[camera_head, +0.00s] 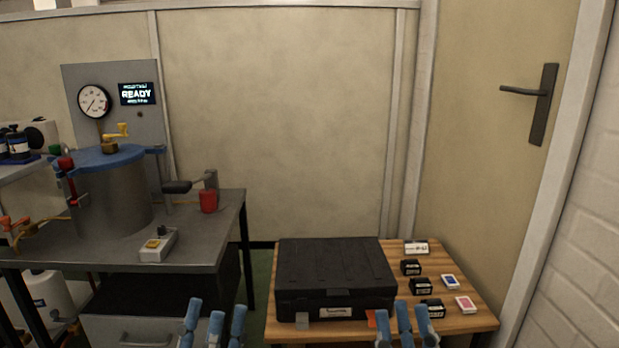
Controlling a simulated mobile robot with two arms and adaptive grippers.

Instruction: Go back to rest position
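My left gripper (214,324) shows at the bottom edge, left of centre, in front of the grey workbench and the gap beside it. Its blue fingers point up, stand apart and have nothing between them. My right gripper (404,324) shows at the bottom edge, right of centre, in front of the near edge of the wooden table (452,325). Its blue fingers also stand apart with nothing between them. The palms and most of both arms are cut off below the picture. Neither gripper visibly touches anything.
A black case (335,272) lies shut on the wooden table, beside small black boxes (420,286) and cards. The display reads READY.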

